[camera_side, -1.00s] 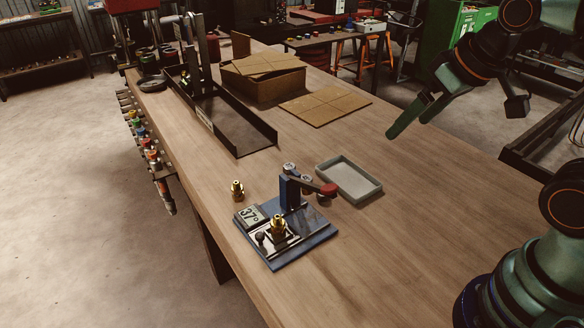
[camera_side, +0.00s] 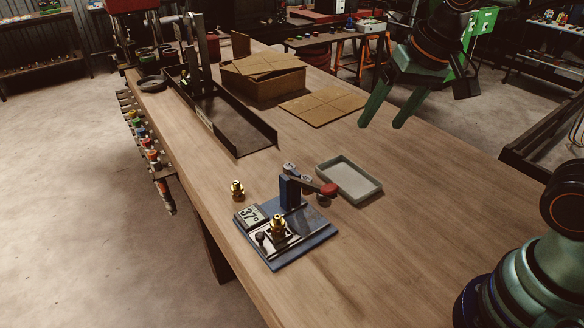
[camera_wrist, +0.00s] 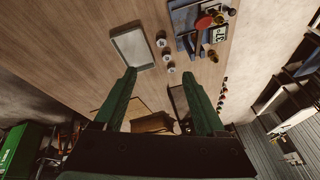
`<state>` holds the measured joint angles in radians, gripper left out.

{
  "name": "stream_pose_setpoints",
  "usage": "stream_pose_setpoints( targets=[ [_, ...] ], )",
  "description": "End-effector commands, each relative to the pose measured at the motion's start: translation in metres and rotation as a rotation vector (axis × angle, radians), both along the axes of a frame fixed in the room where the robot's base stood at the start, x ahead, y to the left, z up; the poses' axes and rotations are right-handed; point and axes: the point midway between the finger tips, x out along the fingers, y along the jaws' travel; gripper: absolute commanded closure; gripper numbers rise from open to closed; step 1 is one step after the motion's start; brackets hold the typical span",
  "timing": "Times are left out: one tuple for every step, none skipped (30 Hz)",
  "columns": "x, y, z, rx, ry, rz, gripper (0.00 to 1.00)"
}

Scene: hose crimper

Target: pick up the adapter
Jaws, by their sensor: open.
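Two brass fittings could be the adapter; I cannot tell which. One brass fitting (camera_side: 237,190) stands upright on the bench beside the blue fixture (camera_side: 300,248); it also shows in the wrist view (camera_wrist: 213,56). The other brass fitting (camera_side: 278,227) sits upright on the fixture, by the 37° label (camera_side: 252,216). My gripper (camera_side: 380,126) is open and empty, high above the far right part of the bench, well away from both fittings. In the wrist view its spread fingers (camera_wrist: 160,78) have nothing between them.
A grey tray (camera_side: 349,197) lies right of the fixture's red-ended lever (camera_side: 327,189). Small silver round pieces (camera_wrist: 165,56) lie between tray and fixture. A cardboard box (camera_side: 263,88), flat cardboard (camera_side: 325,109) and dark channel (camera_side: 240,145) are further back. The right front bench is clear.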

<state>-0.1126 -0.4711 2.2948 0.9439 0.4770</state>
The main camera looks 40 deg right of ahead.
Motion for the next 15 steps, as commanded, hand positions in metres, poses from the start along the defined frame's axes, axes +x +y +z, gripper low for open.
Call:
stream_pose_setpoints(
  targets=[
    [0.009,0.012,-0.003,0.031,0.040,-0.068,0.27],
    [0.014,0.018,-0.005,0.052,0.060,-0.116,0.27],
    [0.021,0.027,-0.007,0.076,0.086,-0.182,0.27],
    [0.026,0.033,-0.009,0.093,0.106,-0.232,0.27],
    [0.030,0.040,-0.012,0.108,0.126,-0.282,0.27],
    [0.036,0.050,-0.016,0.126,0.152,-0.350,0.27],
    [0.041,0.057,-0.019,0.138,0.171,-0.403,0.27],
    [0.045,0.064,-0.023,0.149,0.190,-0.455,0.27],
    [0.050,0.074,-0.028,0.160,0.214,-0.524,0.27],
    [0.053,0.082,-0.033,0.167,0.233,-0.577,0.27],
    [0.057,0.090,-0.038,0.173,0.248,-0.629,0.27],
    [0.061,0.100,-0.045,0.180,0.269,-0.700,0.27],
    [0.064,0.108,-0.050,0.182,0.282,-0.751,0.27],
    [0.066,0.115,-0.055,0.185,0.296,-0.800,0.27],
    [0.069,0.124,-0.062,0.185,0.310,-0.865,0.27]
  ],
)
